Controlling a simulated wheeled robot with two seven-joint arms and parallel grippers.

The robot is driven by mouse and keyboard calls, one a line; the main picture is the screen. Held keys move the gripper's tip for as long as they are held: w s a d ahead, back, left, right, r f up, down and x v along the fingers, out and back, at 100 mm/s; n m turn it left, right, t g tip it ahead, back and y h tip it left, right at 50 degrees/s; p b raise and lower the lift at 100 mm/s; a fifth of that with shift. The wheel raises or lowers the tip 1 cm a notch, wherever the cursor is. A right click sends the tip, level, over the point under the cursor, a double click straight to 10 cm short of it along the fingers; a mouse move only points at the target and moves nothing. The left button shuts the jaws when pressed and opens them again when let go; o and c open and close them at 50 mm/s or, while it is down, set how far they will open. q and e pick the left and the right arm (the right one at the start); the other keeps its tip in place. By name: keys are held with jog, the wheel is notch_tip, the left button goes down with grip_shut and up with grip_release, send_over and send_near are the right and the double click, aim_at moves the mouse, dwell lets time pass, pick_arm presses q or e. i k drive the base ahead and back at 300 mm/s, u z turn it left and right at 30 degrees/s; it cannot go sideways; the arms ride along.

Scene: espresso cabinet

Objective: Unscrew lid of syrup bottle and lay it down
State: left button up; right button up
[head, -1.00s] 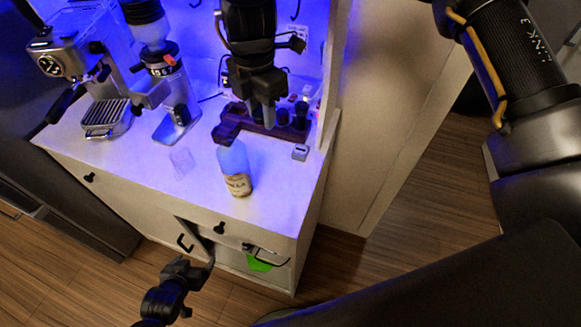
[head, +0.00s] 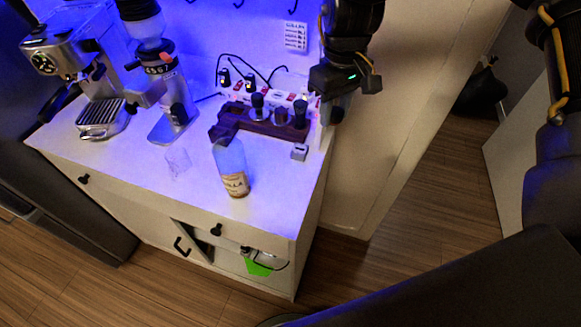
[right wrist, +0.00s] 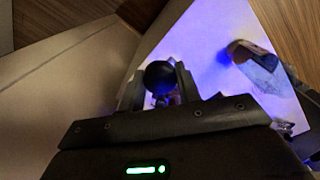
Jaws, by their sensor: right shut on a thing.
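The syrup bottle (head: 234,180) stands upright near the front of the white counter, with a pale label and a bluish upper part. No dark lid shows clearly on its neck. It also shows in the right wrist view (right wrist: 262,70), right of the fingers. My right gripper (head: 332,108) is raised near the counter's right edge, to the right of the bottle and apart from it. In the right wrist view, its fingers (right wrist: 160,85) are shut on a dark round thing that looks like the lid (right wrist: 160,76). My left gripper is out of view.
A dark wooden holder (head: 262,122) with several tools stands behind the bottle. A small white box (head: 299,152) sits near the right edge. A clear glass (head: 178,162), grinder (head: 172,115) and espresso machine (head: 75,60) stand left. The front right counter is clear.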

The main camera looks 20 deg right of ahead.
aim_at(228, 154)
jog(key=z, duration=2.95)
jog(key=k, duration=1.05)
jog(key=u, duration=2.05)
jog(key=i, duration=0.5)
jog(key=z, duration=0.05)
